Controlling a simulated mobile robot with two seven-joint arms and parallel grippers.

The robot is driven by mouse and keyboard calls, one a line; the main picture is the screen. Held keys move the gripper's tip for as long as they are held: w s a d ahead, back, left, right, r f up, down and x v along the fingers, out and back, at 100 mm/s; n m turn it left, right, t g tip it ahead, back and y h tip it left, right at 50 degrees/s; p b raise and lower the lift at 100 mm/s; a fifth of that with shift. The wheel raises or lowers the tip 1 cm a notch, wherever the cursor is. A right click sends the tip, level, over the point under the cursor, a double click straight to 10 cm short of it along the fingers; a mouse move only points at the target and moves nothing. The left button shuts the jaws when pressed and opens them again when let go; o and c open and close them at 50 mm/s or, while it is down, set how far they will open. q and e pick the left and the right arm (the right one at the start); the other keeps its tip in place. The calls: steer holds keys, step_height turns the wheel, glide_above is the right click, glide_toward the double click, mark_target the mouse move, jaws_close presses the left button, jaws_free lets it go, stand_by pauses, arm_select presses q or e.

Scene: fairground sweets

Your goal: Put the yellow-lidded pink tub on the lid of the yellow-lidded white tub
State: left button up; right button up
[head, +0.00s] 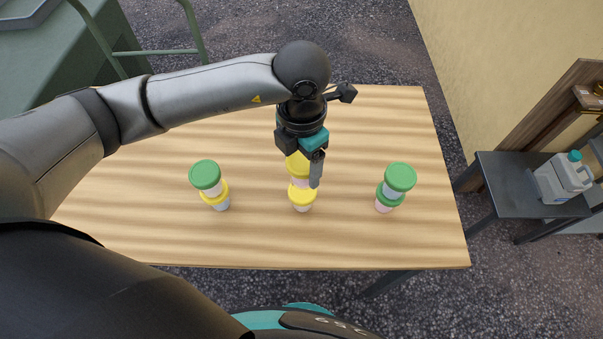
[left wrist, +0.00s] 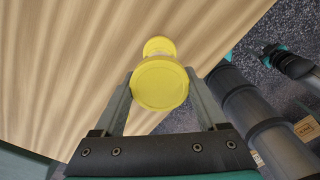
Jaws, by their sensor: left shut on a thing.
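My left gripper (head: 314,172) points down over the table and is shut on the yellow-lidded pink tub (head: 298,183). That tub's round yellow lid (left wrist: 160,84) sits between the two fingers in the left wrist view. The yellow-lidded white tub (head: 303,208) stands upright on the table, just below the pink tub in the head view. Its yellow lid also shows beyond the held tub in the left wrist view (left wrist: 158,44). I cannot tell whether the pink tub touches that lid.
On the wooden table (head: 130,225), a green-lidded tub (head: 206,174) sits on another yellow-lidded tub (head: 220,204) to the left. To the right, a green-lidded tub (head: 400,177) sits on a green-lidded pink tub (head: 384,206). Bare wood lies between the stacks.

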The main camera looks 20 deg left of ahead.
mark_target(302, 161)
arm_select(q)
steer(key=shift+f, duration=2.15)
steer(key=shift+f, duration=0.1)
steer(key=o, duration=1.3)
step_height(302, 161, up, 12)
steer(key=shift+r, duration=0.1)
